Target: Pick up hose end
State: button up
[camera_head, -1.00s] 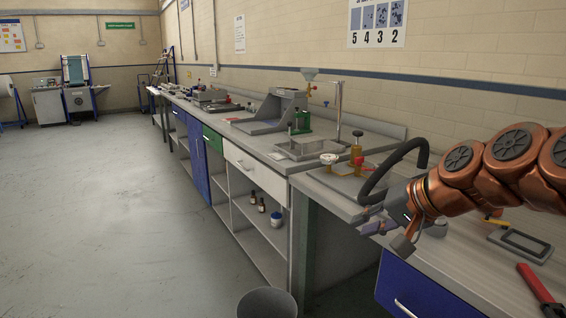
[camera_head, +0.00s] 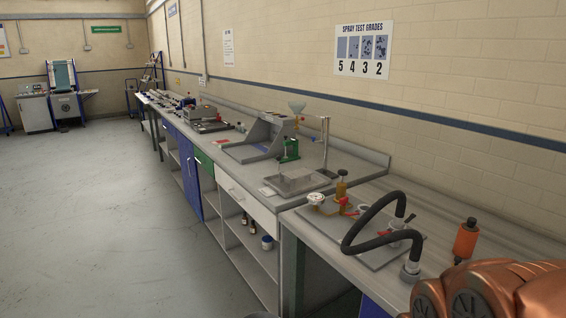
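A black hose (camera_head: 350,234) lies in a loop on the right-hand bench, beside and partly over a grey base plate with fittings. One end of it runs to the fittings on the plate. The other bends down to a grey hose end (camera_head: 410,270) near the plate's right front edge, by the front of the bench. My copper-coloured arm shows at the lower right corner, close to the hose end in the picture. My gripper is out of frame, so its fingers and any contact with the hose are hidden.
A gauge (camera_head: 316,198) and brass valve (camera_head: 341,188) stand on the plate's left part. An orange-bodied item (camera_head: 466,240) stands right of the hose. A metal tray (camera_head: 296,181) and funnel stand (camera_head: 325,150) are on the farther bench. The floor at left is clear.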

aim_at(398, 222)
jog(key=u, duration=0.55)
jog(key=k, duration=1.3)
jog(key=z, duration=0.05)
jog(key=i, duration=0.5)
jog(key=z, duration=0.75)
jog(key=i, duration=0.7)
jog(key=u, duration=0.55)
jog(key=i, duration=0.55)
jog(key=u, duration=0.55)
